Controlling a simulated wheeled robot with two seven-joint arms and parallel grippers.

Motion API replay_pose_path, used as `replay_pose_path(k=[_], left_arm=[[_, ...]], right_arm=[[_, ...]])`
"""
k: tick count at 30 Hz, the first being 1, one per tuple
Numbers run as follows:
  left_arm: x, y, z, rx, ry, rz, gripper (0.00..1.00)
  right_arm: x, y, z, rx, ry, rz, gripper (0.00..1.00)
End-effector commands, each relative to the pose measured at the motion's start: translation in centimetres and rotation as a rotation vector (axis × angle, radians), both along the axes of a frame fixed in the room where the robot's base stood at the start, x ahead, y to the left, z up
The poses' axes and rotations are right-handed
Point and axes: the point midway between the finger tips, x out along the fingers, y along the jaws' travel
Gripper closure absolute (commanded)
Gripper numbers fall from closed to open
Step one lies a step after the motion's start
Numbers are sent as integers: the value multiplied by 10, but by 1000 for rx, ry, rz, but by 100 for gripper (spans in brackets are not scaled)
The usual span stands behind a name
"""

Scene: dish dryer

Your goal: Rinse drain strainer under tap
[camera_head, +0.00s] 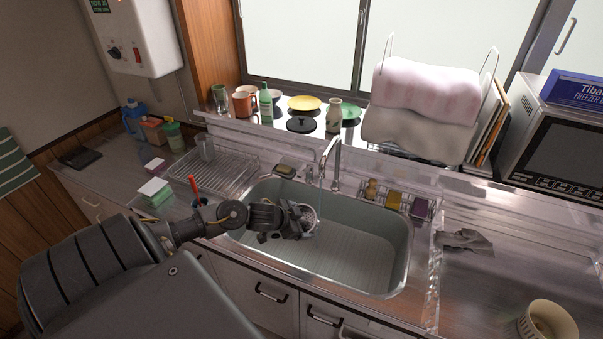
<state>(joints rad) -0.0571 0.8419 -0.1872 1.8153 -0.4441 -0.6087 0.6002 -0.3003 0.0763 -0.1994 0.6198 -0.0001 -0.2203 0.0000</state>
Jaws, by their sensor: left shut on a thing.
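The drain strainer (309,221), a round grey mesh basket, is in my left gripper (297,220), over the left part of the sink (375,274). My left gripper is shut on it, and its fingers hide part of its left side. The chrome tap (335,165) stands at the back of the sink, with its spout above the strainer. A thin, faint stream of water (320,195) seems to come down from the spout towards the strainer. Whether the water touches the mesh is too small to tell. My right gripper is not in view.
A wire dish rack (215,170) lies left of the sink. A rack at the sink's back right holds sponges (420,208) and a small bottle. A grey cloth (465,240) and a cream pot (547,322) are on the right counter. The sink's right half is clear.

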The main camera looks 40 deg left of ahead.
Motion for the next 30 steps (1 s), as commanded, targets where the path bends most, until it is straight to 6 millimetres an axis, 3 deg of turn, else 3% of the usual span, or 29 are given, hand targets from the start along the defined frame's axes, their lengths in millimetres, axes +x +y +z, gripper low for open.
replay_pose_path(k=[8, 30], left_arm=[[16, 4, -6, 0, -2, 0, 34], [90, 23, -22, -1, -1, -1, 34]], right_arm=[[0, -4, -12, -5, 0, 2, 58], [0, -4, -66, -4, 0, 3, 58]])
